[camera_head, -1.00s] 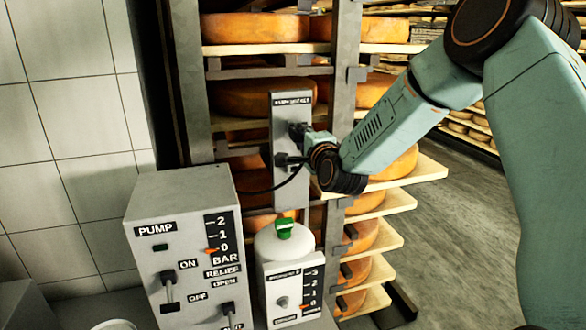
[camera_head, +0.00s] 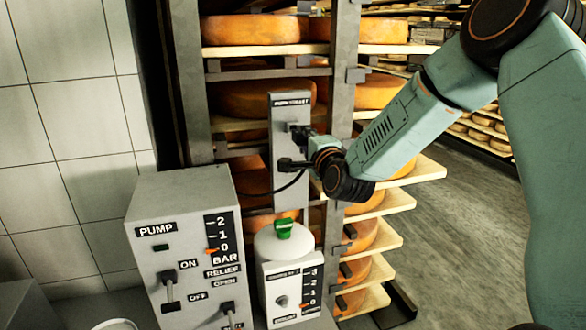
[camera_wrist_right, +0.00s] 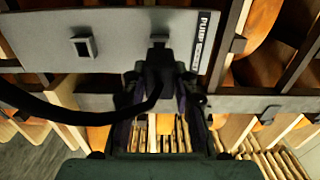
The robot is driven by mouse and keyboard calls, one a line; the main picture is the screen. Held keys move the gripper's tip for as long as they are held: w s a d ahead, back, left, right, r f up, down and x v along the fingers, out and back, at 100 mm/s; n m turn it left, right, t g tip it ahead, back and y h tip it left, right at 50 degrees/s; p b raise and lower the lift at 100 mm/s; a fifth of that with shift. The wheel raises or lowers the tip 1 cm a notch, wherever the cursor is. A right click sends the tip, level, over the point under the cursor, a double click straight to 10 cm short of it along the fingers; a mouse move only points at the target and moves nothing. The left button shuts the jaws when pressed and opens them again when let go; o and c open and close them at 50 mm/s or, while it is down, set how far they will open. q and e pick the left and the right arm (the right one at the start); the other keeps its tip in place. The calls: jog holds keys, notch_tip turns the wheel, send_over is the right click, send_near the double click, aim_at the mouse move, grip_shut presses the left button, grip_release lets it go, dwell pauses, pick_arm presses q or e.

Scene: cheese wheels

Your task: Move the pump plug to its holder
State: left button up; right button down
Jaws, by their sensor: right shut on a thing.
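A grey upright panel (camera_head: 284,185), labelled as the pump socket, stands in front of the cheese rack. My right gripper (camera_head: 300,152) is beside its right edge, shut on the black pump plug, whose cable (camera_head: 285,186) loops down to the left. In the right wrist view the plug (camera_wrist_right: 160,72) sits between the fingers of the gripper (camera_wrist_right: 158,98), its tip towards the panel (camera_wrist_right: 110,22). A dark square fitting (camera_wrist_right: 82,47), perhaps the holder, shows empty on the panel. I cannot tell whether the plug tip still touches the panel. My left gripper is out of view.
A grey pump box (camera_head: 185,250) with switches stands at lower left. Beside it is a white vessel with a green valve (camera_head: 284,229) and a gauge box (camera_head: 292,290). Cheese wheels on wooden shelves (camera_head: 415,175) are close behind the gripper. Open floor lies right.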

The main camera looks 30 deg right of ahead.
jog(key=shift+w+f, duration=0.1)
jog(key=shift+p+v, duration=0.45)
jog(key=shift+v, duration=1.1)
